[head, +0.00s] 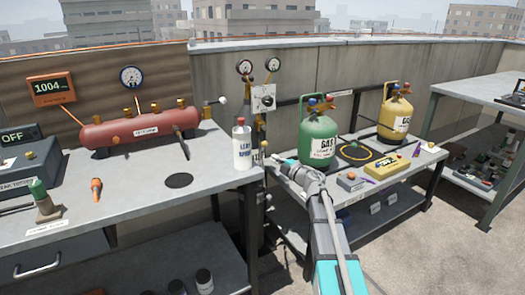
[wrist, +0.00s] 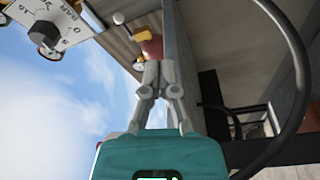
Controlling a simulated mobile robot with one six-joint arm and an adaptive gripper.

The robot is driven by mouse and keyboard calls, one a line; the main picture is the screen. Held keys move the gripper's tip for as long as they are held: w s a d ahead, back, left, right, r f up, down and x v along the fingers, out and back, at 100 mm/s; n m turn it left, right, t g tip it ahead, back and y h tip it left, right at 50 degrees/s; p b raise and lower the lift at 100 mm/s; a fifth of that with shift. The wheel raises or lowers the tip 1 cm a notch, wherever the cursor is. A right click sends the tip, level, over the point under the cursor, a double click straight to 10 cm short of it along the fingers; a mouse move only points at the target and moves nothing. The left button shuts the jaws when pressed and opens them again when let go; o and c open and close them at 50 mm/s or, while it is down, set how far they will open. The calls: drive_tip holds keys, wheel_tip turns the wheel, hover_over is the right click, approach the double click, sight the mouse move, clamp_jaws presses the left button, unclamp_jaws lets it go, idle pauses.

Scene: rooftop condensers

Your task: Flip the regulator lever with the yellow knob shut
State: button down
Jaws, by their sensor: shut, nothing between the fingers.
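My gripper (head: 270,157) is shut and empty, just right of the white spray bottle and below the regulator panel (head: 263,98). Its closed fingers show in the wrist view (wrist: 152,70). The panel has a dark dial and two round gauges (head: 245,67) above it. A small yellowish knob (head: 263,143) shows just above my fingertips, probably the lever's; its lever is too small to make out, and I cannot tell whether they touch. In the wrist view the panel (wrist: 62,14) is at the upper left.
A red tank (head: 140,128) with a white-knobbed valve (head: 222,100) is on the left bench. The white bottle (head: 242,150) stands at that bench's edge. Green (head: 318,135) and yellow (head: 395,112) gas cylinders stand on the right bench. A dark hose (wrist: 290,120) curves at the wrist view's right.

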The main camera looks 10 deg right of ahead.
sight(264, 138)
drive_tip(key=shift+w+a, duration=0.1)
drive_tip(key=shift+w, duration=0.05)
drive_tip(key=w+a, duration=0.2)
drive_tip(key=w, duration=0.9)
drive_tip(key=shift+a+f, duration=0.15)
drive_tip(key=shift+f, duration=0.05)
